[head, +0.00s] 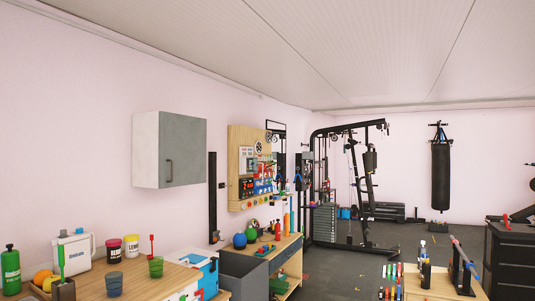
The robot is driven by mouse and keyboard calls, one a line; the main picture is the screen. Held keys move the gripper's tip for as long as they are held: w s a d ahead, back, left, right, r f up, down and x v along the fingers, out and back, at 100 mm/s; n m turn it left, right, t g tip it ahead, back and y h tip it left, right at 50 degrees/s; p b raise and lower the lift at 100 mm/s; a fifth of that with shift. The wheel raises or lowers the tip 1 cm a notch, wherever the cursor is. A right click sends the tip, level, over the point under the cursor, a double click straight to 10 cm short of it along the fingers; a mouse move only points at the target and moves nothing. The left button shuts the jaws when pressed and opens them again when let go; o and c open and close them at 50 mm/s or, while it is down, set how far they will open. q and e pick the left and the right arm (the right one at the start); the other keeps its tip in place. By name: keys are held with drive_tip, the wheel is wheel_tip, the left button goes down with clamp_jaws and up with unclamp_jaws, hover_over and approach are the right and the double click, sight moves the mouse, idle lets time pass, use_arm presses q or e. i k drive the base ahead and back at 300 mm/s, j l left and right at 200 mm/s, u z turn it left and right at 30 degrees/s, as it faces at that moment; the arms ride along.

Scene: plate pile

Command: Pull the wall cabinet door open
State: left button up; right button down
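The wall cabinet (145,150) hangs on the pink wall at the left in the head view, above a wooden counter. Its grey door (188,140) faces right and looks closed against the white body. A dark vertical bar handle (169,171) sits near the door's lower left edge. Neither of my grippers shows in the head view.
The wooden counter (133,280) below holds a green bottle (10,268), a white jug (73,250), jars and cups. A pegboard (240,180) hangs further along the wall. A table with rods (435,284) stands front right.

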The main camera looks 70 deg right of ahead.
sight(182, 157)
drive_tip(key=z, duration=1.65)
drive_tip(key=i+l, duration=0.2)
drive_tip(key=i, duration=0.15)
